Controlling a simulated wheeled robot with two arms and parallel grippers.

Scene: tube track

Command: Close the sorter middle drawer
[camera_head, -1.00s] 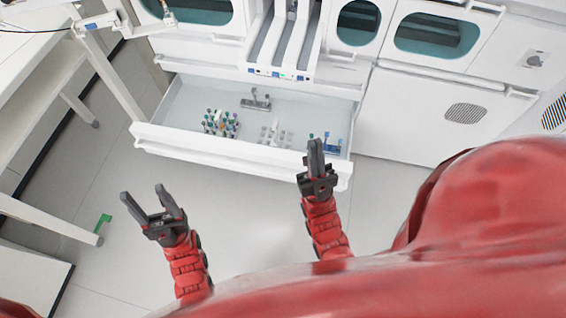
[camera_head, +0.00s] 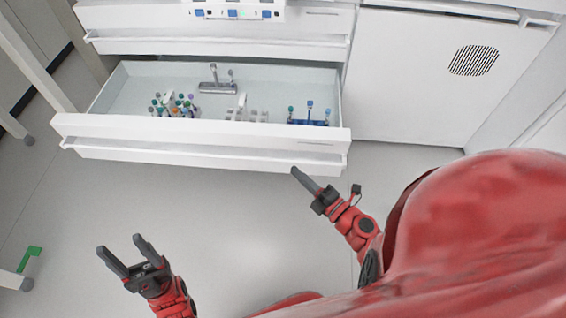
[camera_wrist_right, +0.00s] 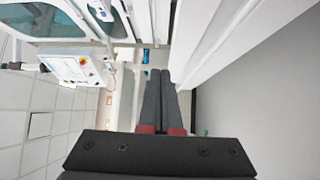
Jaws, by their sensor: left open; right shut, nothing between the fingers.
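The sorter middle drawer (camera_head: 205,142) is pulled open in the head view, its white front facing me with a long handle ledge along it. Tube racks lie inside it. My right gripper (camera_head: 297,171) is shut and empty. Its tips appear at the lower right part of the drawer front; I cannot tell whether they touch it. In the right wrist view, its two fingers (camera_wrist_right: 160,75) are together, with a white panel edge beside them. My left gripper (camera_head: 120,243) is open and empty, over the floor in front of the drawer's left part.
Inside the drawer are a rack of coloured tubes (camera_head: 174,105), a grey rack (camera_head: 218,86), a white rack (camera_head: 246,112) and a blue rack (camera_head: 309,119). A closed drawer (camera_head: 210,43) is above.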

